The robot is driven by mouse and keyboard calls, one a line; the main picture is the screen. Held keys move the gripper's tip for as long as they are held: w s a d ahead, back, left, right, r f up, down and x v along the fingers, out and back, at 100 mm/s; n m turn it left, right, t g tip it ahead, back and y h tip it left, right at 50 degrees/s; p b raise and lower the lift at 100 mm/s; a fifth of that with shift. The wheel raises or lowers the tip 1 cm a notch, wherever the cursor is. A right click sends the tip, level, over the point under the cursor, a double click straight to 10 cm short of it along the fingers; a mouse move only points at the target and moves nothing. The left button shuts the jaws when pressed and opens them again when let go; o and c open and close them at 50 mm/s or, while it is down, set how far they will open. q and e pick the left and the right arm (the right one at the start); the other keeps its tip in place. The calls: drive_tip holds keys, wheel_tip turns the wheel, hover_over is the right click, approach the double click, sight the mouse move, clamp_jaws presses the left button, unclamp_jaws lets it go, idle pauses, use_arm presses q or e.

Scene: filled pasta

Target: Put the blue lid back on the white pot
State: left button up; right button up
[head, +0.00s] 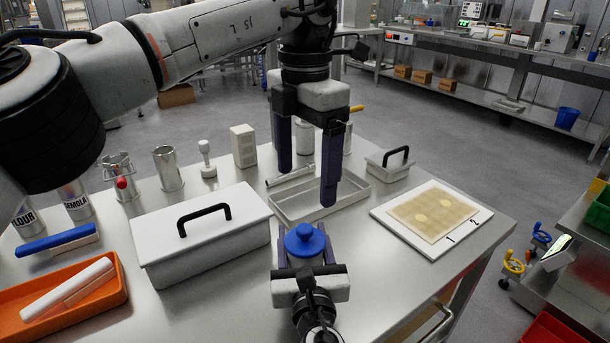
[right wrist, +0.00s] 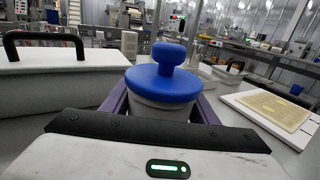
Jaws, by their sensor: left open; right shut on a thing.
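The blue lid (head: 305,240) with its round knob lies on top of the white pot, also clear in the right wrist view (right wrist: 163,84). The white pot (right wrist: 160,108) shows below the lid's rim; in the head view it is mostly hidden. My right gripper (head: 305,258) has its purple fingers on both sides of the pot, just below the lid, and is shut on it. Whether the lid is fully seated I cannot tell. My left gripper (head: 306,188) is open and empty, pointing down above and behind the lid, apart from it.
A white lidded box (head: 205,240) stands left of the pot. A shallow metal tray (head: 350,203) lies behind it, and a white board (head: 405,232) with a dough sheet lies right. An orange tray (head: 115,290) is at the far left. The front right tabletop is clear.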

sight(305, 265)
drive_tip(key=o, duration=1.6)
drive_tip(key=s, duration=0.6)
drive_tip(key=s+d, duration=0.1)
drive_tip(key=s, duration=0.3)
drive_tip(key=shift+s+p, duration=0.1)
drive_tip(key=shift+p, duration=0.2)
